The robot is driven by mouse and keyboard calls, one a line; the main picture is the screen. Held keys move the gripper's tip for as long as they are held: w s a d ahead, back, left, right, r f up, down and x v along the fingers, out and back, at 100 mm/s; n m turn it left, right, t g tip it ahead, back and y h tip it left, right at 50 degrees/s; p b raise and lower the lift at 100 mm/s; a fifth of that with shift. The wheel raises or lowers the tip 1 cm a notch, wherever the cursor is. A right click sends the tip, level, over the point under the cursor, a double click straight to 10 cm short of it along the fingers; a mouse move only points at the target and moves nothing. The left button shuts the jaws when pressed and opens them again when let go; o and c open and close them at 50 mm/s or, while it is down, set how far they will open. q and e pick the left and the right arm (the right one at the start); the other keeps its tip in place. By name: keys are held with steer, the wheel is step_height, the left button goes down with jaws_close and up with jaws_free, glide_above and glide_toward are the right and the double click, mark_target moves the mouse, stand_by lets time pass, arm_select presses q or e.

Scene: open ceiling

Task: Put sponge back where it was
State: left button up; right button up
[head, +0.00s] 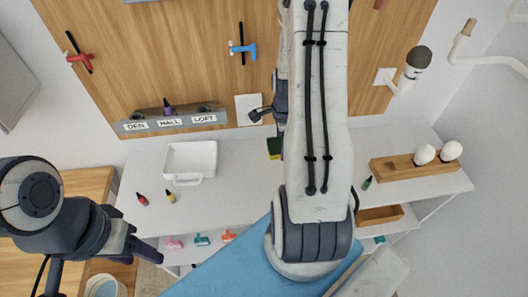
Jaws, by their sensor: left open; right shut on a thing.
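A green and yellow sponge (274,148) shows in the head view just left of my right arm, at the back of the white counter; the arm hides the rest of it. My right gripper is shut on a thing. Its fingers are hidden behind my own arm; the sponge shows just below the dark wrist parts. My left gripper (138,252) is open and empty at the lower left, in front of the counter's left end and far from the sponge.
The white counter (235,190) holds a white tray (190,160), small red and yellow bottles at left, and a wooden bulb holder (400,165) at right. A labelled rack (170,122) is on the wooden wall panel. A blue surface (220,277) lies in front.

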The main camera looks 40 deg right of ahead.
mark_target(266, 162)
steer(key=w+a+f, duration=0.1)
steer(key=w, duration=0.1)
steer(key=w+a+f+p, duration=0.1)
steer(key=a+f, duration=0.1)
steer(key=shift+w, duration=0.4)
step_height(266, 162, down, 3)
steer(key=shift+f+p, duration=0.2)
steer(key=shift+p, duration=0.7)
steer(key=shift+f, duration=0.25)
